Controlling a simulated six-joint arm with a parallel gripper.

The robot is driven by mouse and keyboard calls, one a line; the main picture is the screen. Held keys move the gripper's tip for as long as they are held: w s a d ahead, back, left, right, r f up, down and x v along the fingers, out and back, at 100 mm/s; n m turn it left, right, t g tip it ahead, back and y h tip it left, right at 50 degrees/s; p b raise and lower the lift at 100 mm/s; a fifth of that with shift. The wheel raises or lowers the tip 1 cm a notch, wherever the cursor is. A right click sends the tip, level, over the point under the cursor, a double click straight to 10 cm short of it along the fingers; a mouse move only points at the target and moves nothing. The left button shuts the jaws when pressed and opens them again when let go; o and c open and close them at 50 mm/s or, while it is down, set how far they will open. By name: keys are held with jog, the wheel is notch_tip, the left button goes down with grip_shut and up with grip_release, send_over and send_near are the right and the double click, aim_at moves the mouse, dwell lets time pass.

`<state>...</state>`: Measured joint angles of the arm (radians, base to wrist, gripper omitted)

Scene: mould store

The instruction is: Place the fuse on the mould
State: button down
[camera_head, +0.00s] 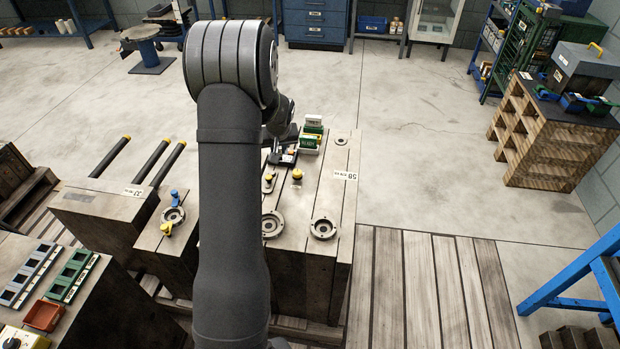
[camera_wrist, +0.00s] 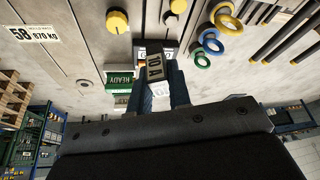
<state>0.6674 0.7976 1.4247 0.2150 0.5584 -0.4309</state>
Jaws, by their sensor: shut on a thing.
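The fuse (camera_wrist: 154,66), a small dark block with a pale label reading "10A", is between the two blue fingers of my gripper (camera_wrist: 159,76) in the wrist view. My gripper is shut on it. The mould is the large grey steel block with grooves across its top (camera_head: 338,195) in the head view; its top also fills much of the wrist view (camera_wrist: 75,75). The fuse is over or close against the mould's top; I cannot tell whether it touches. In the head view my arm hides most of the gripper, and the fuse is not clear.
A green and white "READY" block (camera_wrist: 120,79) stands beside the fuse; it also shows in the head view (camera_head: 309,142). Yellow knobs (camera_head: 297,174) and round fittings (camera_head: 323,228) rise from the mould top. Coloured rings (camera_wrist: 213,45) lie right of the fuse in the wrist view.

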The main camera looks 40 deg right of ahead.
jog(key=s+d+m+h, duration=0.1)
jog(key=s+d, duration=0.4)
jog(key=s, duration=0.3)
jog(key=s+d+m+g, duration=0.1)
jog(key=s+d+m, duration=0.1)
jog(key=s+d, duration=0.5)
jog(key=s+d+m+h, duration=0.1)
jog(key=s+d, duration=0.2)
jog(key=s, duration=0.7)
jog(key=w+f, duration=0.2)
jog(key=w, duration=0.1)
jog(key=w+a+f, duration=0.1)
jog(key=w+f, duration=0.2)
jog(key=w, duration=0.1)
jog(key=w+f, duration=0.2)
jog(key=w, duration=0.2)
jog(key=shift+w+a+f, duration=0.1)
jog(key=shift+a+f, duration=0.05)
jog(key=shift+f, duration=2.05)
jog(key=shift+f, duration=0.1)
jog(key=c, duration=1.3)
grip_release()
jog(key=shift+c, duration=0.2)
